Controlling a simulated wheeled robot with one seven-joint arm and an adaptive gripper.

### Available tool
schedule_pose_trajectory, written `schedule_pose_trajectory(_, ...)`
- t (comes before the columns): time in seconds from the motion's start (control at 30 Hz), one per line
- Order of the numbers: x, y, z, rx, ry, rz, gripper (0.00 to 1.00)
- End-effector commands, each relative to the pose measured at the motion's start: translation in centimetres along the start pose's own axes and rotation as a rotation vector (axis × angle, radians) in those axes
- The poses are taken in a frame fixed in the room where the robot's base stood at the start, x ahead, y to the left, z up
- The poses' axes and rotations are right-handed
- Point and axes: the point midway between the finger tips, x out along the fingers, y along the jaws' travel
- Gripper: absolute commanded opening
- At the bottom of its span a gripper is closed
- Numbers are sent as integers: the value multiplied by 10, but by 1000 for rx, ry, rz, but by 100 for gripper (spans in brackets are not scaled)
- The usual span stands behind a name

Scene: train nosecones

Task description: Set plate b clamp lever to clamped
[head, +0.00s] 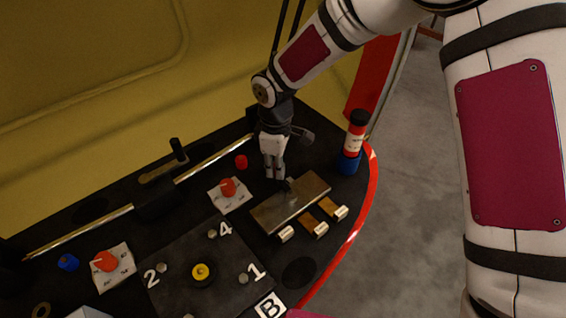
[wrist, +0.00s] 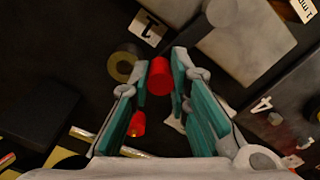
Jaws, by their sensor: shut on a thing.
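My gripper (head: 278,177) points down over the bare metal plate (head: 262,212) on the black bench. A small grey hub stands on that plate, with a dark piece close to my fingertips. In the wrist view my gripper (wrist: 160,68) has its teal-padded fingers on both sides of a red cylinder (wrist: 160,78). A dark bar (wrist: 188,40) runs up and right from near it. I take the cylinder for the grip of the clamp lever; the fingers hide its contact and, in the head view, the grip itself. I cannot read the lever's setting.
Labelled tags (head: 320,229) lie along the metal plate's front. A dark plate (head: 185,250) with numbers and a B label (head: 270,306) lies left. Red knobs (head: 228,187) sit on white dials. A red-and-blue bottle (head: 352,145) stands right, near the red-edged rim.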

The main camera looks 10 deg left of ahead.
Motion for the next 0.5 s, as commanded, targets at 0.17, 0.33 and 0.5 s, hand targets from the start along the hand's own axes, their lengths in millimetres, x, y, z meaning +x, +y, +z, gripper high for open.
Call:
schedule_pose_trajectory(0.17,-1,-6,-6,-95,1,1,0)
schedule_pose_trajectory(0.33,-1,-9,-8,-147,1,1,0)
schedule_pose_trajectory(0.5,0,-10,-9,-173,1,1,0)
